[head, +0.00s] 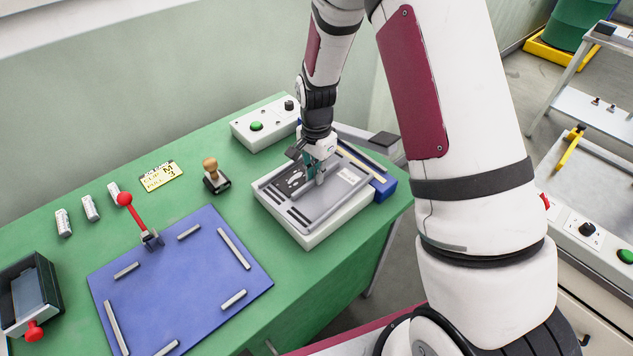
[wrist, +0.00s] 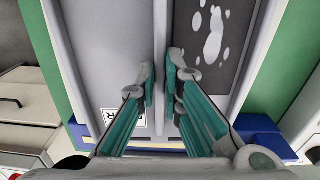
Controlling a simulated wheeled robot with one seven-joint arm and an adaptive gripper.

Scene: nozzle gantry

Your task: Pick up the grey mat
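A white-framed tray unit (head: 312,238) stands on the green table. In the wrist view its recess shows a plain light grey panel (wrist: 100,50) on the left and a dark grey panel (wrist: 208,75) with white blotches on the right. I cannot tell for sure which is the grey mat. My gripper (head: 318,182) points down at the tray; in the wrist view (wrist: 160,72) its fingertips are close together, with a narrow gap over the pale strip between the panels. Whether they grip anything there is unclear. A small printed label (wrist: 110,118) is partly hidden by the left finger.
A blue board (head: 185,285) with grey bars and a red-knobbed lever (head: 125,199) lies left of the tray. A stamp (head: 213,177), a yellow card (head: 161,176) and a white button box (head: 262,122) stand behind. A blue block (head: 385,188) adjoins the tray's right side.

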